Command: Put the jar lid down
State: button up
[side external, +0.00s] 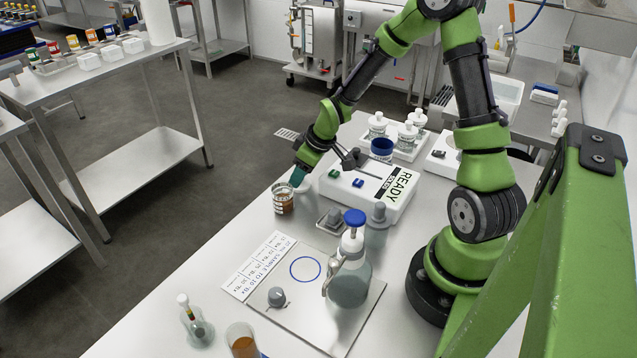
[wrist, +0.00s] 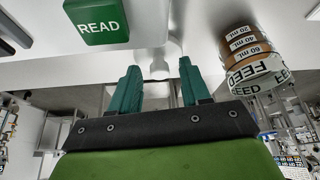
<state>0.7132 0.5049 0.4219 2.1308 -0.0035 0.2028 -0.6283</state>
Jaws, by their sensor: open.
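My gripper (side external: 298,178) is low over the table, just behind the labelled feed jar. Its two teal fingers (wrist: 158,72) are apart in the wrist view. A pale, rounded thing (side external: 306,184), which may be the jar lid, lies right beside the fingertips; it is mostly hidden and blends with the white table. I cannot tell whether the fingers touch it. The feed jar (side external: 284,203), with brown contents and white labels, stands upright on the table; it also shows in the wrist view (wrist: 252,55), to the right of the fingers.
A white instrument (side external: 368,196) showing READY stands right of my gripper; its green READ button (wrist: 97,22) shows up close. A flask with a blue cap (side external: 349,280) stands on a metal plate (side external: 345,335). White-capped bottles stand behind.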

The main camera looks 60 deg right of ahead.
jog(key=shift+r, duration=0.1)
jog(key=shift+s+r, duration=0.1)
jog(key=shift+r, duration=0.2)
jog(key=a+v, duration=0.1)
jog(key=v, duration=1)
jog(key=s+a+r+m+t+y, duration=0.1)
jog(key=s+a+r+m, duration=0.4)
jog(key=s+a+r, duration=0.7)
jog(key=shift+s+a+m+t, duration=0.4)
jog(key=shift+a+t, duration=0.3)
jog(key=shift+a, duration=0.1)
